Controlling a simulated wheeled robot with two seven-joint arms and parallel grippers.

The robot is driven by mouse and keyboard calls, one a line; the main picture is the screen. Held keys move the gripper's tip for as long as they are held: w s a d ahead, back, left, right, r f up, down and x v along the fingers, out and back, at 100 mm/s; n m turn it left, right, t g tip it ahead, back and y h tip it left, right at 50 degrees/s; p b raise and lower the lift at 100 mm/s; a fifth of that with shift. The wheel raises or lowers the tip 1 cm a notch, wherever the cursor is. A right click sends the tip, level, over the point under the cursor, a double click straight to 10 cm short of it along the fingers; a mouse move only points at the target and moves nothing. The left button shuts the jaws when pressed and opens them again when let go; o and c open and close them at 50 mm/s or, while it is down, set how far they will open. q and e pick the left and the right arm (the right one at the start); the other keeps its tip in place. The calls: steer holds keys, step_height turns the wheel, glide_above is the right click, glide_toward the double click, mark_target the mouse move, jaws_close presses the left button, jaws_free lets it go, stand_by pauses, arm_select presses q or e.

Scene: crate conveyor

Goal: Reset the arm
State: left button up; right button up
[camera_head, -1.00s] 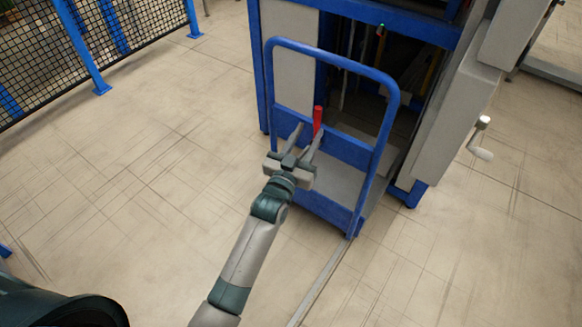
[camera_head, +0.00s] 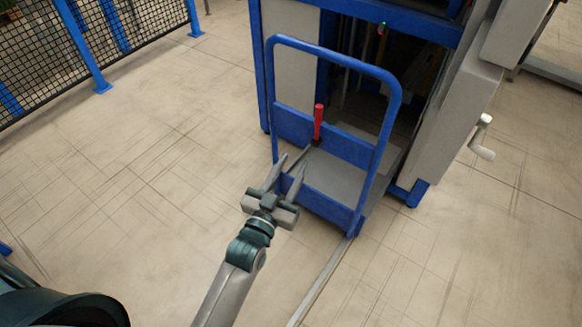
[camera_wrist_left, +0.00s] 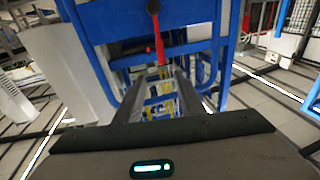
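My left gripper (camera_head: 291,166) is in the middle of the head view, in front of the blue trolley's lower frame. Its two fingers stand apart with nothing visible between them, so it is open and empty. A red handle (camera_head: 318,120) stands upright on the trolley beyond the fingertips, apart from them in the picture. It also shows in the left wrist view as a red bar (camera_wrist_left: 158,38) with a dark end, beyond the fingers. My right gripper is not in view.
The blue trolley (camera_head: 388,125) with a grey platform (camera_head: 345,180) stands before a blue-framed machine (camera_head: 258,60). A white crank handle (camera_head: 481,145) sticks out at the machine's right. Black mesh fencing (camera_head: 40,50) is at upper left. The floor to the left is clear.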

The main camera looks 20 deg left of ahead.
arm_select(q)
steer(key=shift+f, duration=0.15)
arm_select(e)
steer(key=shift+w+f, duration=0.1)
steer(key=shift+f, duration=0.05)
